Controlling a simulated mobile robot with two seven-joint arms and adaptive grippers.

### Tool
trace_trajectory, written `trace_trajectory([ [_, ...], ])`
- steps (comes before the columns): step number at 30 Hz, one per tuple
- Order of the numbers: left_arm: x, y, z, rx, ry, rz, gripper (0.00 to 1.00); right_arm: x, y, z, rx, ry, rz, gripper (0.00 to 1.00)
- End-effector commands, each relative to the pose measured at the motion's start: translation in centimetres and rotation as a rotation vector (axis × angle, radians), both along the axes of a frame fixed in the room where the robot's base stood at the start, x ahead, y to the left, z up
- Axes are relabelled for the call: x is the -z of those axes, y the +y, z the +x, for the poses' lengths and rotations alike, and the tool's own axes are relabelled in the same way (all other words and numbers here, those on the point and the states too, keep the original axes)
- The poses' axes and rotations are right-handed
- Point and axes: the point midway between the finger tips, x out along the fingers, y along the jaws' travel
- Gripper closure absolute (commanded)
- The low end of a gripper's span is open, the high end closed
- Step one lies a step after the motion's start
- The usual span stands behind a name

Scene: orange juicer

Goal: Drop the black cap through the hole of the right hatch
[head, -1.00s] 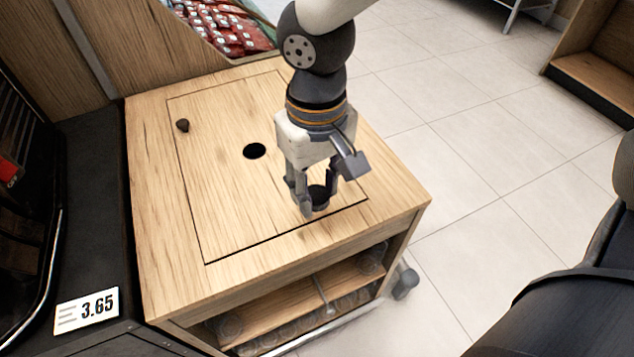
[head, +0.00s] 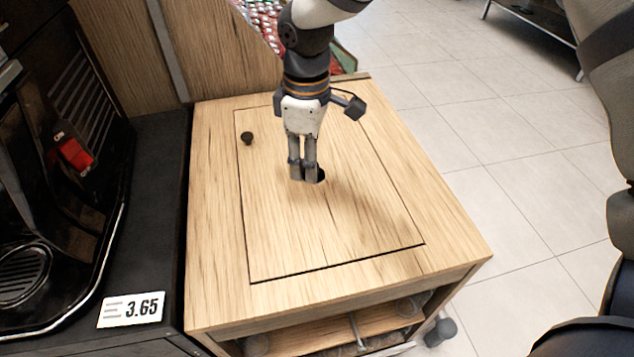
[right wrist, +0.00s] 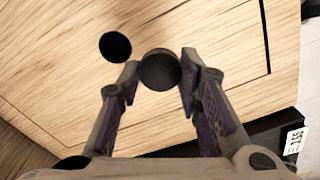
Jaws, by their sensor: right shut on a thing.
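The right hatch (head: 350,225) is a light wooden panel set in the top of a wooden cabinet. Its round dark hole (head: 321,175) shows just right of my fingertips in the head view, partly hidden by them. My right gripper (head: 304,178) points down over the hatch and is shut on the black cap (right wrist: 160,70). The right wrist view shows the cap as a dark disc between the fingertips (right wrist: 160,76), with the hole (right wrist: 115,47) beside it, up and to the left, apart from it. In the head view the cap is hidden by the fingers. My left gripper is not in view.
A black machine (head: 60,190) and a price card reading 3.65 (head: 131,309) are at the left. Red packets (head: 262,22) lie behind. An open shelf is below the front edge.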

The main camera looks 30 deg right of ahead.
Motion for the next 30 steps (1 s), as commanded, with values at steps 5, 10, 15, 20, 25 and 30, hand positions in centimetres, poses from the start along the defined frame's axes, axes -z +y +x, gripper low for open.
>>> trace_trajectory([
  [5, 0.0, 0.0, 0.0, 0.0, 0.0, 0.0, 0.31, 0.7, -2.3, 3.8, -0.31, 0.002, -0.007, 0.76],
  [10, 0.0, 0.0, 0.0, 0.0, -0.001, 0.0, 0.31, 1.0, -3.7, 5.4, -0.473, 0.005, -0.011, 0.76],
  [15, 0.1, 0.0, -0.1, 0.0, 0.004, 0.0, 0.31, 1.5, -4.0, 5.6, -0.511, 0.008, -0.011, 0.76],
  [20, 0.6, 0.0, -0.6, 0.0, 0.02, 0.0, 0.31, 2.8, -4.0, 5.6, -0.51, 0.012, -0.01, 0.76],
  [25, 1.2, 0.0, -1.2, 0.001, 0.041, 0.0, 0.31, 4.7, -4.0, 5.5, -0.508, 0.013, -0.01, 0.76],
  [30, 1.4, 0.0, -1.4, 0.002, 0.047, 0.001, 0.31, 5.2, -4.0, 5.6, -0.508, 0.007, -0.012, 0.76],
])
